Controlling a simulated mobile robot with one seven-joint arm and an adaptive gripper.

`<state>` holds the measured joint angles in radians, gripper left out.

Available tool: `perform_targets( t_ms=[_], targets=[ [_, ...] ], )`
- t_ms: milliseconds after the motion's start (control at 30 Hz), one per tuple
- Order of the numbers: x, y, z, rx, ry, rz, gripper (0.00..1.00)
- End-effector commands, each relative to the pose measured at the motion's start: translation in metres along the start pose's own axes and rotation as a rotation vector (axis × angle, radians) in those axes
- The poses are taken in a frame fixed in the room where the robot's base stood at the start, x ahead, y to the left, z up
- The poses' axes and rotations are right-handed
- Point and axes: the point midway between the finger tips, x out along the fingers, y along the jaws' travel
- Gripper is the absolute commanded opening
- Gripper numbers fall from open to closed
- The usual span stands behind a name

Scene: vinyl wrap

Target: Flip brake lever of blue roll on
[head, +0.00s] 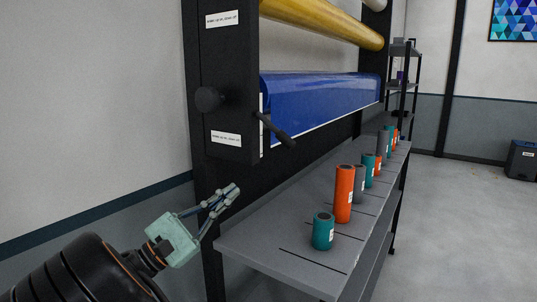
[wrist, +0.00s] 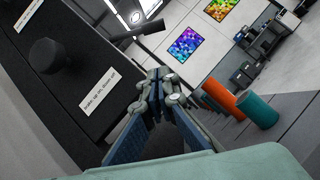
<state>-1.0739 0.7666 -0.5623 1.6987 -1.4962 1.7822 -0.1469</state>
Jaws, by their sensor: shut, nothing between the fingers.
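The blue roll (head: 320,98) hangs in the dark rack, below a yellow roll. A black lever (head: 276,130) sticks out at the roll's near end, angled down to the right; it shows at the top of the wrist view (wrist: 138,34). A round black knob (head: 208,99) is on the rack's side post, also in the wrist view (wrist: 47,55). My gripper (head: 236,189) is shut and empty, below and left of the lever, apart from it. In the wrist view its fingertips (wrist: 158,78) meet.
A grey shelf (head: 270,262) below the rack holds an orange cylinder (head: 344,194), a teal cylinder (head: 323,231) and several more behind. The side post (head: 232,75) carries white labels (head: 226,138). Open floor (head: 450,220) lies to the right.

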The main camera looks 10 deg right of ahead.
Motion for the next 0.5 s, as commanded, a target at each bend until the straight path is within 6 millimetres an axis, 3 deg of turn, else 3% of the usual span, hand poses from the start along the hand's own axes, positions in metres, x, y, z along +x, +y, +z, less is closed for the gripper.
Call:
perform_targets(
  t_ms=[333, 500],
  targets=[
    [0.001, 0.000, 0.000, 0.000, -0.002, 0.001, 0.00],
    [0.017, 0.000, 0.001, -0.001, -0.003, -0.001, 0.00]
  ],
)
